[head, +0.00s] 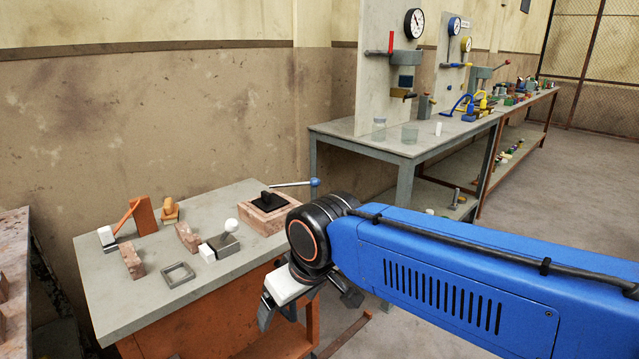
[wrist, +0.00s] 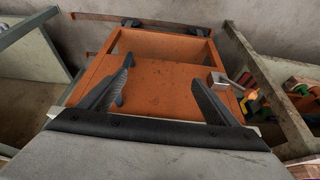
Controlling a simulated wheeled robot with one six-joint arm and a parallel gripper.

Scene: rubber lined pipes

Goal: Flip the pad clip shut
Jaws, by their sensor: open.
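No part is marked as the pad clip, and I cannot tell for certain which it is. At the left of the grey-topped bench (head: 130,295) in the head view, an orange bracket (head: 144,214) has a slanted orange arm beside a white block (head: 106,236). A grey block with a white ball knob (head: 231,226) stands nearer, next to another white block (head: 207,253). My gripper (head: 300,310) hangs beyond the bench's right front edge, apart from these parts. In the wrist view its two fingers (wrist: 163,90) are spread and empty above an orange frame (wrist: 160,85).
On the bench are a square metal frame (head: 178,275), brick pieces (head: 132,261), an orange-tan part (head: 169,211) and a brick-coloured box with a black top (head: 266,212). A long workbench (head: 400,142) with gauges stands at the back right.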

